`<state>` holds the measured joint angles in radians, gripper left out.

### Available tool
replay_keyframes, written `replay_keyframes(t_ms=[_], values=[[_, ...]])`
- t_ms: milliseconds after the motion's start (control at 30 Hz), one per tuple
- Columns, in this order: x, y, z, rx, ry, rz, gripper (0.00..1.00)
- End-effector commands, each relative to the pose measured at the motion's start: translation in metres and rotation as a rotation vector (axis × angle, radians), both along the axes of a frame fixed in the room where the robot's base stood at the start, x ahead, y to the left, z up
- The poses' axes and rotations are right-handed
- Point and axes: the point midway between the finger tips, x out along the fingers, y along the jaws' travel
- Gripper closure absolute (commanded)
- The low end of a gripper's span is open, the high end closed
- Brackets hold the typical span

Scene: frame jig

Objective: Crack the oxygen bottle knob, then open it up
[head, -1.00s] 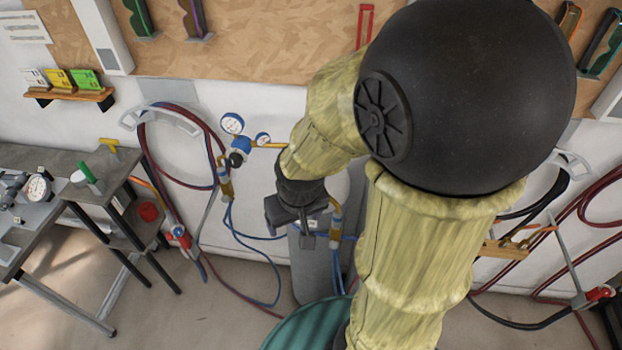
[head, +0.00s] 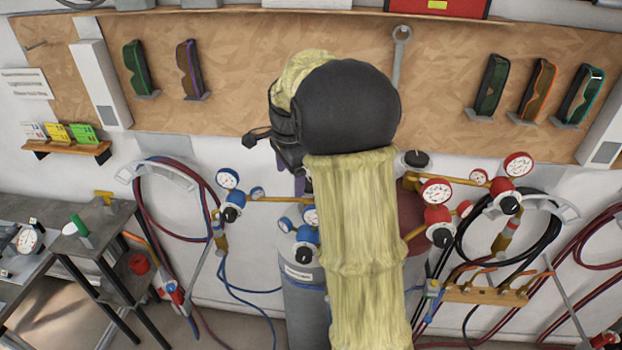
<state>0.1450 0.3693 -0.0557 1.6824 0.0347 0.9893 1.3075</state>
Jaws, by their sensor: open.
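The grey bottle (head: 303,310) stands upright against the wall, partly behind my sleeved arm. A blue regulator with gauges (head: 307,235) sits at its top. I take it for the oxygen bottle from the blue fittings. Its valve knob does not show; my arm and gripper cover that area. My gripper (head: 278,150) is mostly hidden behind the black ball-shaped joint of my arm. Its dark parts show at the left of that joint, in front of the board's lower edge and above the bottle. It is open, and I see nothing held in it.
A red bottle (head: 411,205) with a black knob (head: 415,159) and red regulators (head: 438,215) stands right of my arm. Another blue regulator (head: 230,205) hangs left. Hoses (head: 178,180) loop on the wall. A workbench (head: 95,245) stands left.

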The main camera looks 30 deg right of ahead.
Motion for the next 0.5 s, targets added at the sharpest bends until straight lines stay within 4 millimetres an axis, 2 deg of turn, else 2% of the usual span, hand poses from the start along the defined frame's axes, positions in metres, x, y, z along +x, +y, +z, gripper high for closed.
replay_keyframes(t_ms=[33, 200, 500], values=[[0.012, -0.010, 0.007, 0.009, 0.005, -0.102, 0.23], [0.040, -0.040, 0.029, 0.041, 0.032, -0.470, 0.23], [0.070, -0.085, 0.063, 0.066, 0.072, -1.071, 0.23]])
